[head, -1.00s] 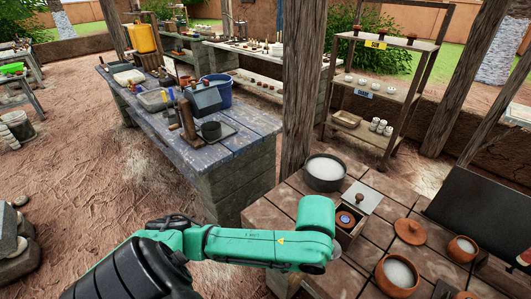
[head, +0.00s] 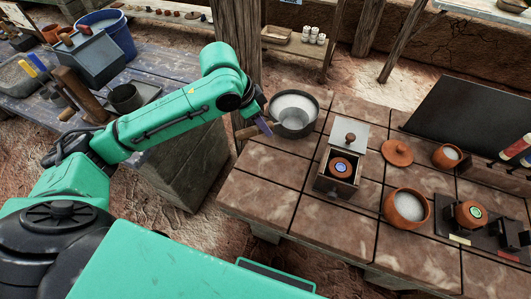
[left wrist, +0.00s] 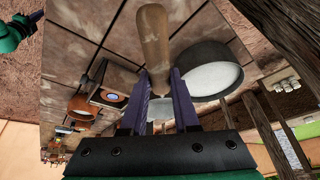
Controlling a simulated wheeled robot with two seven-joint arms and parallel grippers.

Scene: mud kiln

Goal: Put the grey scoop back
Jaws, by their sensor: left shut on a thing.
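My left gripper (head: 263,118) is at the left rim of a dark round pot (head: 311,103) of white powder on the tiled counter. It is shut on the wooden handle (head: 245,132) of the grey scoop (head: 294,118). The scoop's head shows over the pot in the head view; whether it touches the powder I cannot tell. In the left wrist view the handle (left wrist: 153,35) runs between the purple fingers (left wrist: 160,88), and the pot (left wrist: 209,70) is beside them on the right. The fingers partly hide the scoop's head there. My right gripper is not in view.
A box (head: 337,172) with a knobbed lid stands right of the pot. Beyond it are a terracotta lid (head: 397,152) and two powder bowls, the nearer one (head: 406,207) larger. A wooden post (head: 246,40) rises behind my forearm. The counter's front left is clear.

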